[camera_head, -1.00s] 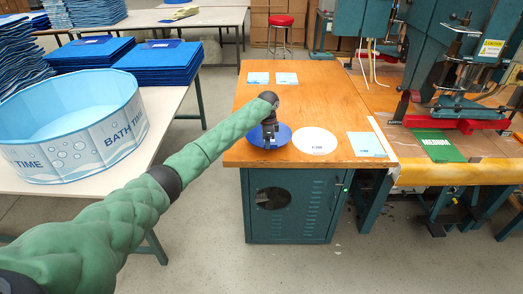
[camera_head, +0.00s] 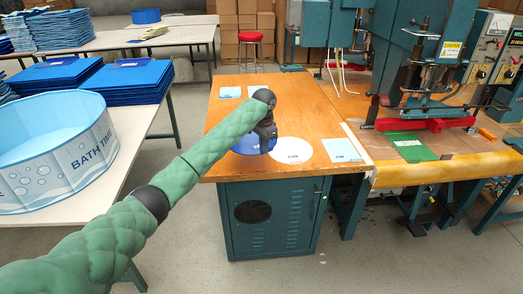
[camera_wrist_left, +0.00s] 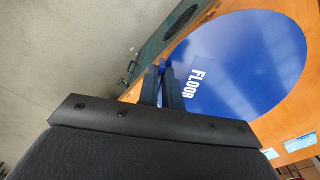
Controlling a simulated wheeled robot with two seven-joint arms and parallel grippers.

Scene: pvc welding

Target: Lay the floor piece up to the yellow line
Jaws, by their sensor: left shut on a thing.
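The floor piece is a round blue sheet (camera_head: 246,145) at the front edge of the wooden table, partly hidden behind my gripper in the head view. In the left wrist view the blue floor piece (camera_wrist_left: 245,65) shows large, with a "FLOOR" label near my fingers. My left gripper (camera_head: 268,148) points down at its right side. In the left wrist view my left gripper (camera_wrist_left: 163,72) is shut on the rim of the floor piece. I cannot tell whether the piece is lifted off the wood. I cannot make out a distinct yellow line. My right gripper is not in view.
A white disc (camera_head: 291,150) and a light blue sheet (camera_head: 340,150) lie to the right on the wooden table (camera_head: 285,105). Farther right is the welding press with a green "MEDIUM" mat (camera_head: 412,146). A printed pool wall (camera_head: 60,155) stands on the left table.

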